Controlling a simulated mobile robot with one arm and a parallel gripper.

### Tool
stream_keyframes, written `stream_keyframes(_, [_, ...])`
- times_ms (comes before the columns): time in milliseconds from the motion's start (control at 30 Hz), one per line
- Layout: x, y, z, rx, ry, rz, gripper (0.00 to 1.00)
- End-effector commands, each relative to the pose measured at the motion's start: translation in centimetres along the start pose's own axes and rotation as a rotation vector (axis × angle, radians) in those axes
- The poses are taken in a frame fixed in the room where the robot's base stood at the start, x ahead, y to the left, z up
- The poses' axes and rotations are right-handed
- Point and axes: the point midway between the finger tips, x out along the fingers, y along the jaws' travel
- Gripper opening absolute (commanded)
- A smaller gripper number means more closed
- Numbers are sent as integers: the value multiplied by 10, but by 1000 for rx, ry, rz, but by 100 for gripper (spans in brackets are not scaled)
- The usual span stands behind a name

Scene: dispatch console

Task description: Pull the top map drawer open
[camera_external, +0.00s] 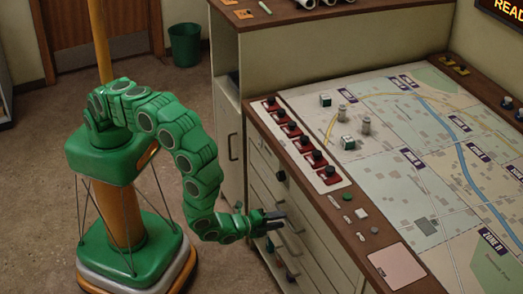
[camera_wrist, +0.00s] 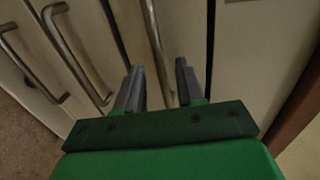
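The console's pale drawer fronts (camera_external: 262,183) form a stack below the wooden top edge, and they look closed. The top drawer (camera_external: 262,150) is the highest front. My gripper (camera_external: 274,217) is in front of the stack, below the top drawer's level, and hides part of the fronts. In the wrist view, my gripper (camera_wrist: 158,82) has its two grey fingers apart. A metal bar handle (camera_wrist: 155,40) runs between and ahead of the fingers. I cannot tell whether they touch it or which drawer it belongs to. More bar handles (camera_wrist: 76,60) show to its left.
The console top holds a map (camera_external: 400,140), a row of red-based black knobs (camera_external: 303,140) and small blocks (camera_external: 347,142). A cabinet (camera_external: 229,140) stands left of the drawers. A green bin (camera_external: 184,45) is at the back. The floor (camera_external: 30,190) on the left is clear.

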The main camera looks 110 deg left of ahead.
Motion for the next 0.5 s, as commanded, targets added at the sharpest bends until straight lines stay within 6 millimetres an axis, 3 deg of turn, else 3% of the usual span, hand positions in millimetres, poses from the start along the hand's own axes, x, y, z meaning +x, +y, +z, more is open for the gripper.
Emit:
stream_keyframes(467, [10,0,0,-1,0,0,38])
stream_keyframes(500, [10,0,0,-1,0,0,34])
